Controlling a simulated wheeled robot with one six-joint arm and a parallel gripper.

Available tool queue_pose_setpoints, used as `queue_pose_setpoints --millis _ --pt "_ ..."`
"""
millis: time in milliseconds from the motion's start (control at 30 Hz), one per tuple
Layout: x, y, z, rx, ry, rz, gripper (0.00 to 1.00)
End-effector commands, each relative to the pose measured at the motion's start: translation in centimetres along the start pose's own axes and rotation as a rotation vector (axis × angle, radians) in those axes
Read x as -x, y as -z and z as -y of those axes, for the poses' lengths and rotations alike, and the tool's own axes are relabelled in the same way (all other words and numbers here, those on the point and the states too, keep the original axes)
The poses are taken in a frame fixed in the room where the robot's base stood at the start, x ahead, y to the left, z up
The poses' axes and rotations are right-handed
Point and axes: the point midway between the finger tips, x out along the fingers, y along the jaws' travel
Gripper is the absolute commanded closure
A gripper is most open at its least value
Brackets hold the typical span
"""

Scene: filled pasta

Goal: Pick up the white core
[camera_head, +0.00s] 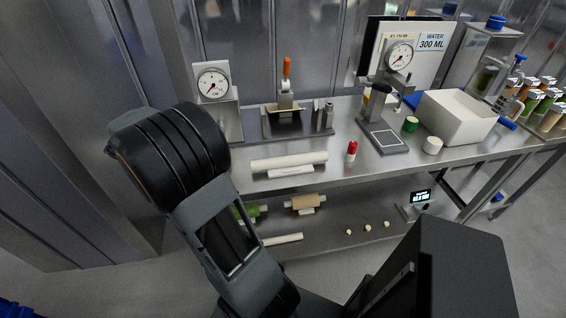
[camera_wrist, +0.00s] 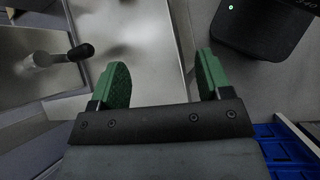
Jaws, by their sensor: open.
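Two long white cylinders show in the head view, and I cannot tell for sure which is the core. A white roll (camera_head: 290,161) lies sideways on a pale support on the steel bench top. A thinner white tube (camera_head: 283,239) lies on the lower shelf, its left end hidden behind my arm. My gripper (camera_wrist: 163,76) shows in the wrist view with its green-padded fingers wide apart and nothing between them. Neither white cylinder can be made out in the wrist view. My gripper does not show in the head view.
The steel bench (camera_head: 330,176) carries dial gauges, a white box (camera_head: 457,116) and a red-capped bottle (camera_head: 351,151). A brown roll (camera_head: 305,202), a green roll (camera_head: 247,211) and several small pale pieces share the lower shelf. A dark-knobbed handle (camera_wrist: 80,52) stands left of my fingers.

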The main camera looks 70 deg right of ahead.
Motion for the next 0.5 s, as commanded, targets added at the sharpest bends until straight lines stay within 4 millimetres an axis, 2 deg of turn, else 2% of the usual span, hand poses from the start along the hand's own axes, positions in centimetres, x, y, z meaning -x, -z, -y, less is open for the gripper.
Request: queue_pose_setpoints --millis 33,200,333,500 --pt "-2.0 0.5 -1.7 0.040 0.010 0.090 0.29" --pt "-5.7 0.7 -5.7 0.160 0.033 0.319 0.29" --pt "-7.5 0.8 -7.3 0.215 0.051 0.423 0.29" --pt "-9.4 0.2 -8.2 0.245 0.064 0.482 0.29"
